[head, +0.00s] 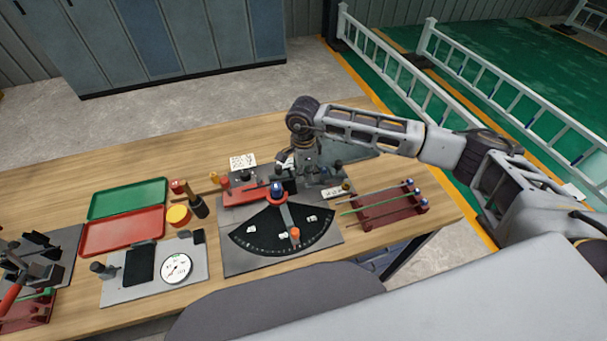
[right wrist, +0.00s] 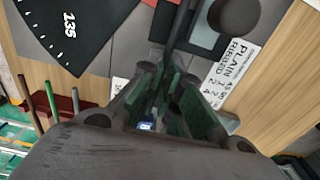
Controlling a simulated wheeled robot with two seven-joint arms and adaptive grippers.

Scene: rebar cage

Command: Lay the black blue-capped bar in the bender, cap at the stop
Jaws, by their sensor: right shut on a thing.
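My right gripper (head: 303,166) is above the back right part of the bender, fingers pointing down. In the right wrist view its fingers (right wrist: 168,105) are shut on a dark bar (right wrist: 181,28), which runs out toward the top of the picture, over the bender's plate. A small blue cap (right wrist: 146,126) shows at the near end, between the fingers. The bender (head: 230,262) is a grey plate with a black angle dial (head: 262,238), a blue-topped centre post (head: 277,187) and an orange-knobbed lever (head: 295,233). I cannot tell whether the bar touches the bender.
A dark red rack (head: 375,219) with several blue-capped bars stands right of the bender. A green tray (head: 127,183), a red tray (head: 95,246) and a plate with a round gauge (head: 176,268) are to the left. A label card (right wrist: 232,68) lies by the bender.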

